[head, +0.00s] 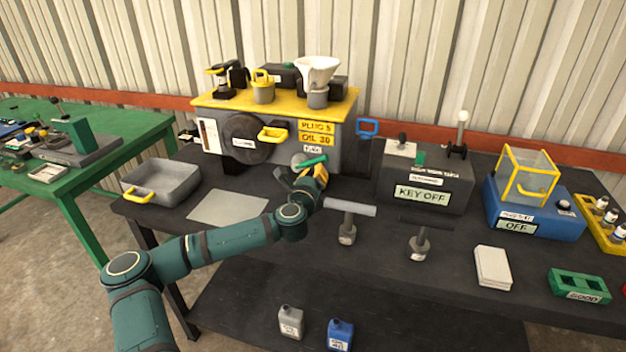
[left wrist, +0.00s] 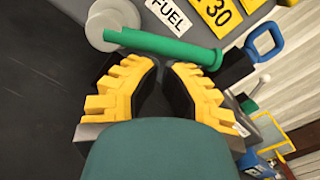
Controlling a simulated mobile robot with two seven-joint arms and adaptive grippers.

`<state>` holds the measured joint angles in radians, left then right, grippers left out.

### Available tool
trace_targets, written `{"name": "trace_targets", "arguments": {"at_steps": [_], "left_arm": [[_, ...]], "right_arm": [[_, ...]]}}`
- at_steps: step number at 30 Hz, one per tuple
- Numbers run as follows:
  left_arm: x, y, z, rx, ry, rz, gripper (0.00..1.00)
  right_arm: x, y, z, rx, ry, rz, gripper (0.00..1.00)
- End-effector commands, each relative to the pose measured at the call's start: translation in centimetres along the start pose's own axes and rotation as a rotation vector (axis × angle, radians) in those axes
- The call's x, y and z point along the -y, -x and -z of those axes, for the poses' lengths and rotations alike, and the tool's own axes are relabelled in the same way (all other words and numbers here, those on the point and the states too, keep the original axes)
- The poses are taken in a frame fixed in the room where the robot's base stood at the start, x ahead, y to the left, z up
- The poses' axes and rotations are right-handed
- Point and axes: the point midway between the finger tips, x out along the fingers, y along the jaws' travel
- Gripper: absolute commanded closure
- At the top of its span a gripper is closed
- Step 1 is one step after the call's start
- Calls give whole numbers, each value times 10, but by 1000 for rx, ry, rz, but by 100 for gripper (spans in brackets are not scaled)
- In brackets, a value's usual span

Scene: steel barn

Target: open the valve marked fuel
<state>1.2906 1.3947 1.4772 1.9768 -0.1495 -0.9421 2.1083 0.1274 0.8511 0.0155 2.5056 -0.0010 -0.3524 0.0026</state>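The valve marked fuel has a green lever handle (head: 312,161) and a round grey hub, low on the front of the yellow-topped generator (head: 345,105). In the left wrist view the green handle (left wrist: 165,46) runs across from the grey hub at the left, sloping slightly down to the right. The FUEL label (left wrist: 169,16) is just above it. My left gripper (head: 302,177) is just in front of the handle. In the left wrist view its yellow fingers (left wrist: 164,68) are apart with nothing between them, and the handle lies just beyond their tips. My right gripper is not in view.
A dark round cover with a yellow handle (head: 272,134) is left of the valve. A blue handle (head: 367,127) and the KEY OFF box (head: 424,185) are to the right.

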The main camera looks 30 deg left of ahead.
Motion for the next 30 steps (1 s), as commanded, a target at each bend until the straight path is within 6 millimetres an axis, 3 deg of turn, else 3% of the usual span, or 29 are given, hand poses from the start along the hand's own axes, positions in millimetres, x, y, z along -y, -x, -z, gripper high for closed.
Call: {"name": "trace_targets", "arguments": {"at_steps": [3,7,11,15,20,30], "left_arm": [[3,0,-6,1,103,-6,100],[6,-1,-13,0,94,-5,100],[8,-1,-20,-1,229,-12,100],[9,-1,-27,-1,498,-25,100],[9,-2,-36,0,645,-33,100],[6,-2,-52,1,630,-32,100]], "right_arm": [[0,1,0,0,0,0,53],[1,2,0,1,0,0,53],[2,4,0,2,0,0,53],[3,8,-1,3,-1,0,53],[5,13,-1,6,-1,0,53],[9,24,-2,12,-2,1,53]]}}
